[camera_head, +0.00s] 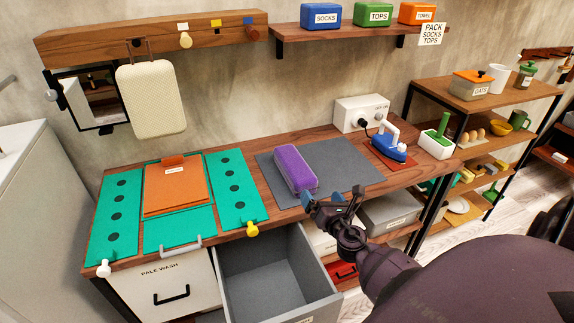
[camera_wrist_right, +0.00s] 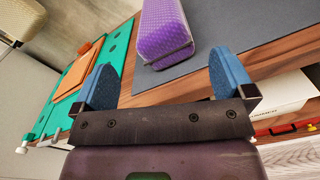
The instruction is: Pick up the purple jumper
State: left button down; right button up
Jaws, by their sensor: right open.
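The purple jumper (camera_head: 295,168) is a folded, knitted block lying on the grey mat (camera_head: 350,165) near the front edge of the wooden worktop. It also shows in the right wrist view (camera_wrist_right: 165,35), beyond the fingertips and roughly between them. My right gripper (camera_head: 333,200) is open and empty, just to the front right of the jumper's near end and apart from it. In the right wrist view its two blue fingers (camera_wrist_right: 167,85) stand wide apart. My left gripper is not in view.
An open, empty grey drawer (camera_head: 270,275) sticks out below the worktop. Left of the mat lie a green folding board (camera_head: 115,210) and an orange folded cloth (camera_head: 175,187). A blue iron (camera_head: 390,148) stands behind right. Labelled boxes sit on the shelf above.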

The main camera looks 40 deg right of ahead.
aim_at(303, 175)
jog(key=w+n, duration=0.2)
jog(key=w+d+n, duration=0.1)
jog(key=w+n, duration=0.1)
jog(key=w, duration=0.1)
jog(key=shift+w+d, duration=0.2)
jog(key=shift+w, duration=0.5)
jog(key=shift+b+x, duration=0.3)
jog(key=shift+x, duration=2.05)
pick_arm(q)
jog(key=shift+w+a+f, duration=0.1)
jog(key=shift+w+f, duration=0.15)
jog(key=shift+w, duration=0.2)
pick_arm(e)
jog(key=shift+a, duration=0.1)
jog(key=c, duration=0.4)
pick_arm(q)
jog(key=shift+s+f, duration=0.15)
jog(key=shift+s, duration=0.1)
pick_arm(e)
jog(key=c, duration=0.5)
